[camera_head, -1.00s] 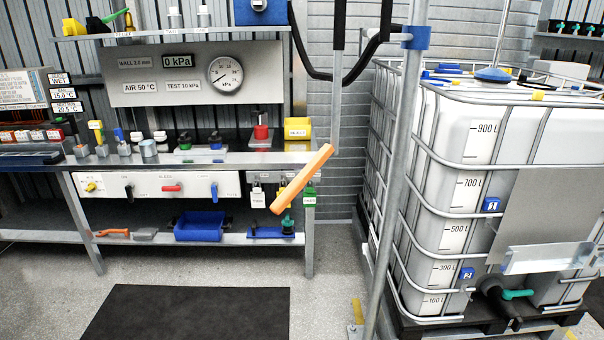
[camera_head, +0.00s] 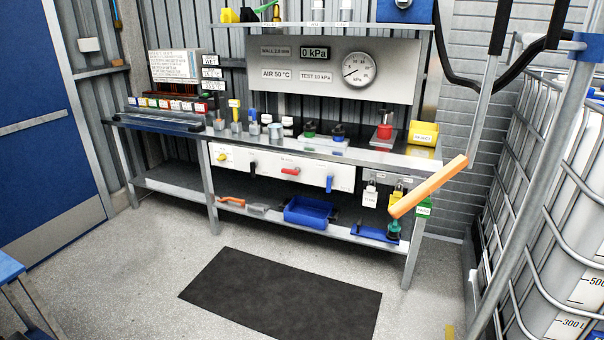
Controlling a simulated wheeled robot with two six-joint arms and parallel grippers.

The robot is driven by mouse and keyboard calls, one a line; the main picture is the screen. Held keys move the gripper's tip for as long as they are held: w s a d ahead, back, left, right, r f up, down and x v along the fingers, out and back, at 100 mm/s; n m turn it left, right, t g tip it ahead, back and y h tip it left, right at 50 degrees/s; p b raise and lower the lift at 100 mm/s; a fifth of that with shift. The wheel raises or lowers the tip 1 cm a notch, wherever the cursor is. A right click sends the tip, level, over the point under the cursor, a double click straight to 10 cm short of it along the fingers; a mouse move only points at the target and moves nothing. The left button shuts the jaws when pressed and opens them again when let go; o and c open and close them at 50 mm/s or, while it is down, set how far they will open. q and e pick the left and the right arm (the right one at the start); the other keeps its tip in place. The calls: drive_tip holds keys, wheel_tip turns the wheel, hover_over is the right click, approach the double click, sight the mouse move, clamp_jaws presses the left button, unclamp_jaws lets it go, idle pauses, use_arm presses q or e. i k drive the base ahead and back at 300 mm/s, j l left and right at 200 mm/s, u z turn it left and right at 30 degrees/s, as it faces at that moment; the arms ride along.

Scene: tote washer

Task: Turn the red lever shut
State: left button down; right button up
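A red lever (camera_head: 290,171) sits on the white valve panel (camera_head: 262,178) at the front of the workbench, below the bench top. Its handle lies roughly level. On the same panel a black lever (camera_head: 252,168) is to its left and a blue lever (camera_head: 330,184) to its right, both hanging down. A small yellow handle (camera_head: 221,157) is at the panel's left end. Neither of my grippers shows in the head view.
A dark mat (camera_head: 283,293) lies on the floor before the workbench (camera_head: 384,157). An orange bar (camera_head: 428,187) on a hanging grey rod crosses the bench's right end. A caged white tank (camera_head: 583,215) stands right, a blue door (camera_head: 44,125) left. Floor around the mat is clear.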

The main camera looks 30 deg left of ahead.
sight(296, 171)
drive_tip(key=u, duration=1.15)
drive_tip(key=i+u, duration=0.1)
drive_tip(key=u, duration=0.8)
drive_tip(key=i+l+u, duration=0.1)
drive_tip(key=u, duration=0.35)
drive_tip(key=l+u, duration=0.15)
drive_tip(key=u, duration=0.3)
drive_tip(key=i+l+u, duration=0.1)
drive_tip(key=u, duration=0.35)
drive_tip(key=l+u, duration=0.25)
drive_tip(key=u, duration=0.2)
drive_tip(key=i+l+u, duration=0.1)
drive_tip(key=l+u, duration=0.15)
drive_tip(key=u, duration=0.2)
drive_tip(key=l, duration=0.75)
drive_tip(key=i+l, duration=0.15)
drive_tip(key=l, duration=0.65)
drive_tip(key=k+l+z, duration=0.1)
drive_tip(key=l+z, duration=1.2)
drive_tip(key=i+l+z, duration=0.2)
drive_tip(key=l+z, duration=0.25)
